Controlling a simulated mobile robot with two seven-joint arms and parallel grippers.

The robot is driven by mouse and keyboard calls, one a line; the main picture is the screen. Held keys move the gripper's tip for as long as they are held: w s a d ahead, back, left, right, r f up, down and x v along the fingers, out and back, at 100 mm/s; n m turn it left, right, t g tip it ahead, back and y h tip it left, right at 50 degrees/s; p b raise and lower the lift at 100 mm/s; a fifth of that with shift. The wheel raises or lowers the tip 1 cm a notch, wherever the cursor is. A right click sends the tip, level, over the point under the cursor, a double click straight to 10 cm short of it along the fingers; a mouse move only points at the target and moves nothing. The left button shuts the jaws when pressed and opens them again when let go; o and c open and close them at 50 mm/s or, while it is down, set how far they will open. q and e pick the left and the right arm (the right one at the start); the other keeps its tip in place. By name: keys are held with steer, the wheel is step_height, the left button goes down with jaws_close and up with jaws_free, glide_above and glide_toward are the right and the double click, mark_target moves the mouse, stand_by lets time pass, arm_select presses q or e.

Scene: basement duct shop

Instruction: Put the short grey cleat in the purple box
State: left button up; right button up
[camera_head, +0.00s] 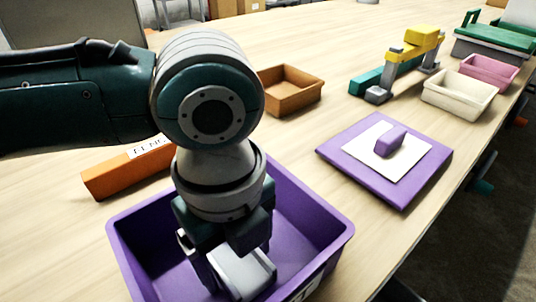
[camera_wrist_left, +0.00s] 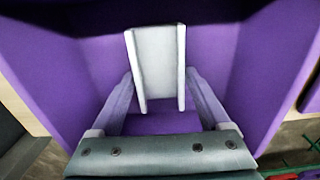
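The purple box (camera_head: 310,205) stands on the table at the lower centre, and its walls fill much of the left wrist view (camera_wrist_left: 265,70). My left gripper (camera_head: 228,272) points down into it. The short grey cleat (camera_wrist_left: 158,62) is a pale channel with raised side edges. It lies between my left fingertips (camera_wrist_left: 159,74), which appear to touch its two sides. In the head view the cleat (camera_head: 246,272) shows inside the box, partly hidden by the gripper. I cannot tell whether it touches the box floor. My right gripper is in neither view.
An orange labelled bar (camera_head: 110,178) lies behind the box. An orange-brown tray (camera_head: 291,92) stands farther back. A purple board (camera_head: 405,190) with a white sheet and purple handle lies right. Cream (camera_head: 458,97) and pink (camera_head: 490,68) trays and a yellow-grey tool (camera_head: 412,42) stand beyond.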

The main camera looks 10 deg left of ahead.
mark_target(239, 267)
arm_select(q)
steer(key=shift+o, duration=1.2)
steer(key=shift+r, duration=0.1)
step_height(239, 267, up, 12)
steer(key=p, duration=0.3)
steer(key=shift+r, duration=0.1)
